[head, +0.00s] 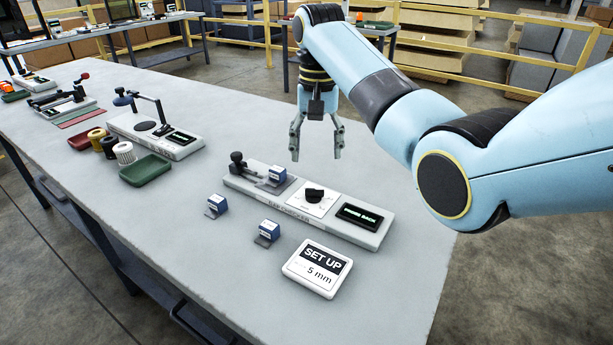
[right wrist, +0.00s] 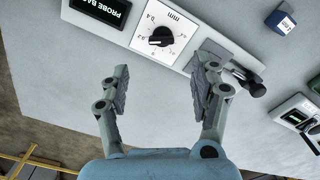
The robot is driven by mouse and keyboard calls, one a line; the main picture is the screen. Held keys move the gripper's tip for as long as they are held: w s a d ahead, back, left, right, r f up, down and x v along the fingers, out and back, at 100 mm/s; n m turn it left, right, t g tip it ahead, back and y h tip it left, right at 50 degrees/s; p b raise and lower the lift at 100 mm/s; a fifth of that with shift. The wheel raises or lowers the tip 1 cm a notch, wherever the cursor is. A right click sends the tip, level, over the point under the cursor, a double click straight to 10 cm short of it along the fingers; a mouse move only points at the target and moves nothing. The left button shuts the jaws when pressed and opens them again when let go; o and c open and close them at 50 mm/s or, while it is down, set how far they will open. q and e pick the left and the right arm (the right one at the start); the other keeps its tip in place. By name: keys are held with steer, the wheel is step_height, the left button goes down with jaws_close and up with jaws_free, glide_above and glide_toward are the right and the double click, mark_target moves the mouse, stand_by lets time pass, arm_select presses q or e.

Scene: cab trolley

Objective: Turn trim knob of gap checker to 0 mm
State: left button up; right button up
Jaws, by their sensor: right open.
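The gap checker (head: 235,183) is a long light-grey block on the table, with a lit display (head: 360,215) reading PROBE BACK. Its trim knob (head: 314,194) is black on a white dial. The knob (right wrist: 161,37) also shows in the right wrist view, on a scale marked in mm; its exact setting is too small to read surely. My right gripper (head: 316,150) is open and empty, above and behind the checker, apart from the knob. In the right wrist view its fingers (right wrist: 160,82) stand apart below the dial. My left gripper is not in view.
A SET UP card (head: 317,268) showing 5 mm, its leading characters unclear, lies in front of the checker. Two small blue-topped blocks (head: 216,205) (head: 268,231) stand nearby, and another (head: 277,174) sits on the checker. A green tray (head: 146,170) and other devices stand left.

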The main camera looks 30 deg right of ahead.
mark_target(315, 189)
step_height(315, 189, down, 4)
steer(key=shift+w+r, duration=0.1)
steer(key=shift+r, duration=0.15)
step_height(315, 189, down, 6)
steer(key=shift+r+b, duration=0.2)
steer(key=shift+b, duration=0.1)
steer(key=shift+w+f, duration=0.1)
steer(key=shift+f, duration=0.35)
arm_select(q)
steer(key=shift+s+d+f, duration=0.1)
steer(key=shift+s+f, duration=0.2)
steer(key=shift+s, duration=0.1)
arm_select(e)
steer(key=shift+c, duration=0.2)
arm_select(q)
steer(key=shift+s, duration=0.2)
arm_select(e)
steer(key=c, duration=1.1)
